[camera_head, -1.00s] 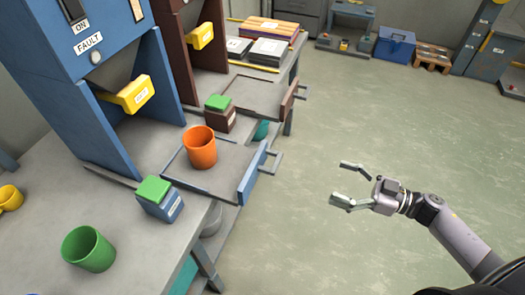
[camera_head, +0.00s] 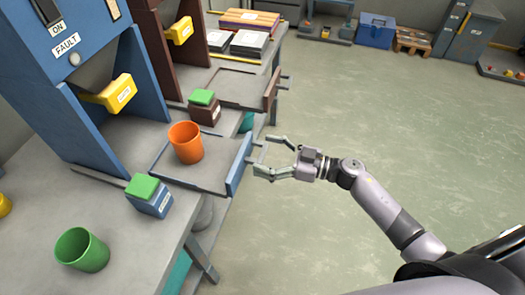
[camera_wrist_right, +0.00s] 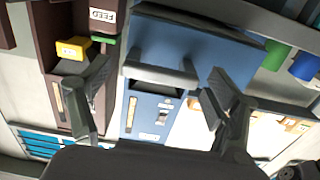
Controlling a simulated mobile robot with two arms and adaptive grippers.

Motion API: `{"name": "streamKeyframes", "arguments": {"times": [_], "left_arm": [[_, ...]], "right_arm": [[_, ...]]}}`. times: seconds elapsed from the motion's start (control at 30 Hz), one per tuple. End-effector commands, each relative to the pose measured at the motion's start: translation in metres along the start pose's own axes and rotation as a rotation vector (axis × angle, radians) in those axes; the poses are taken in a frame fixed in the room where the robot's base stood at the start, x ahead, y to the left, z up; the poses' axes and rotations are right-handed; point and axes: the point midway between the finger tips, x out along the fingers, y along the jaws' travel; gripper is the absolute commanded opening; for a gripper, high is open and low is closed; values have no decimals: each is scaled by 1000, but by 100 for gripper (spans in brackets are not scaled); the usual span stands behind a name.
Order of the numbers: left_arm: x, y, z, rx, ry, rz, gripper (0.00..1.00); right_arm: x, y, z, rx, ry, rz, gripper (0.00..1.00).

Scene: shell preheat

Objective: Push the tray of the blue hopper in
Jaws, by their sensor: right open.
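The blue hopper (camera_head: 68,115) stands at the left of the head view. Its grey tray (camera_head: 212,184) sticks out toward the right with a blue front panel (camera_head: 239,165) and a grey bar handle. An orange cup (camera_head: 186,143) stands upright on the tray. My right gripper (camera_head: 267,154) is open and empty, with its fingers around the handle's height. In the right wrist view the handle (camera_wrist_right: 160,72) and the blue panel (camera_wrist_right: 190,45) lie between the spread fingers; contact cannot be told. My left gripper is not in view.
A green cup (camera_head: 82,251) and a blue box with a green top (camera_head: 148,193) stand on the bench beside the tray. A brown hopper with its own tray (camera_head: 238,87) stands behind. The floor (camera_head: 370,130) to the right is clear.

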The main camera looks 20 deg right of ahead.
Motion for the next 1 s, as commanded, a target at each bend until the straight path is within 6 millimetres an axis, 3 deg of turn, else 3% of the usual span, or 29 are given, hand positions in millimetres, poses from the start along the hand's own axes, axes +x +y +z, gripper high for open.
{"name": "streamKeyframes", "arguments": {"times": [0.13, 0.43, 1.0], "left_arm": [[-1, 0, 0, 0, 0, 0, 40], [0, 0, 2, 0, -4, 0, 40], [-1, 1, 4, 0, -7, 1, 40]], "right_arm": [[10, 0, 0, 0, 1, -1, 82], [11, 0, 0, 0, -1, -1, 82], [11, 0, 0, -1, 0, -1, 44]]}}
